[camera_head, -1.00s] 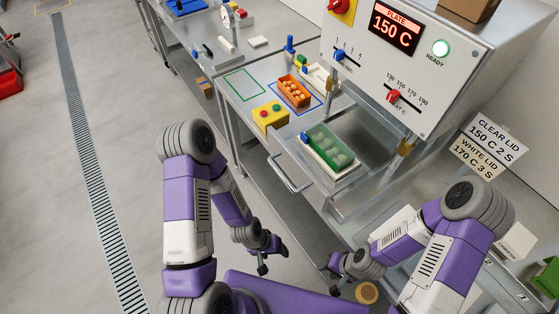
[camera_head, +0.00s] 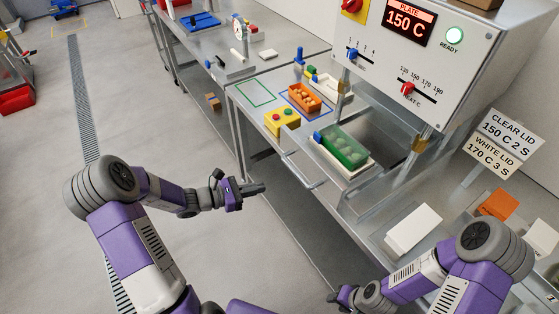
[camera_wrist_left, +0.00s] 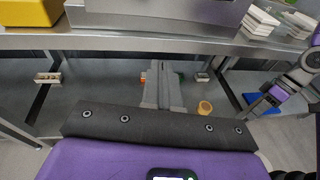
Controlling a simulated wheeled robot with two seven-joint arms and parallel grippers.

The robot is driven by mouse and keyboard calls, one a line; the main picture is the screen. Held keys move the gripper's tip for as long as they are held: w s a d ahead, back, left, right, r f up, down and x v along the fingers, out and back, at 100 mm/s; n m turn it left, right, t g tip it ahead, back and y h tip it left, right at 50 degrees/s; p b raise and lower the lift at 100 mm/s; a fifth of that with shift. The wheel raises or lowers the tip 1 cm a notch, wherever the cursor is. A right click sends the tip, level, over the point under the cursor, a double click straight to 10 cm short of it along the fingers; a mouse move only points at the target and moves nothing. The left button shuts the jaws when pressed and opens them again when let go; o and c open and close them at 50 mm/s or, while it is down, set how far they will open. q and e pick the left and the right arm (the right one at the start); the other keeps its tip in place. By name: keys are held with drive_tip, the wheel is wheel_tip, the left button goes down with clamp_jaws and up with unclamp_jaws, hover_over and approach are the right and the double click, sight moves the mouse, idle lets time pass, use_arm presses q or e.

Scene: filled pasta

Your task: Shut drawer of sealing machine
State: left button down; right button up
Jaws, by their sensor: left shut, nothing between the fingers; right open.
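The drawer (camera_head: 347,188) of the sealing machine (camera_head: 415,75) is pulled out, with its bar handle (camera_head: 304,173) facing front left. In it a green tray (camera_head: 343,146) of pale filled pasta sits in a white holder (camera_head: 349,170). My left gripper (camera_head: 262,188) is shut and empty, left of the handle and apart from it. Its closed fingers (camera_wrist_left: 163,88) point forward in the left wrist view, below a metal front at the top. My right gripper (camera_head: 338,297) is open at the bottom of the head view, well below the drawer, partly hidden by its own wrist.
A yellow button box (camera_head: 281,122) stands on the bench just left of the drawer. Behind it an orange tray (camera_head: 304,98) holds filled pasta. A white box (camera_head: 413,230) lies on the right counter.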

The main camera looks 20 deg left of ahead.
sight(287, 147)
use_arm(q)
drive_tip(key=w+a+r+n+t+y, duration=0.1)
drive_tip(key=w+a+r+n+t, duration=0.1)
drive_tip(key=a+r+t, duration=0.25)
drive_tip(key=shift+g, duration=0.35)
drive_tip(key=b+x, duration=0.2)
drive_tip(key=x, duration=1.1)
drive_tip(key=shift+w+a, duration=0.1)
drive_tip(key=shift+w, duration=0.25)
drive_tip(key=shift+r, duration=0.1)
drive_tip(key=shift+w, duration=0.2)
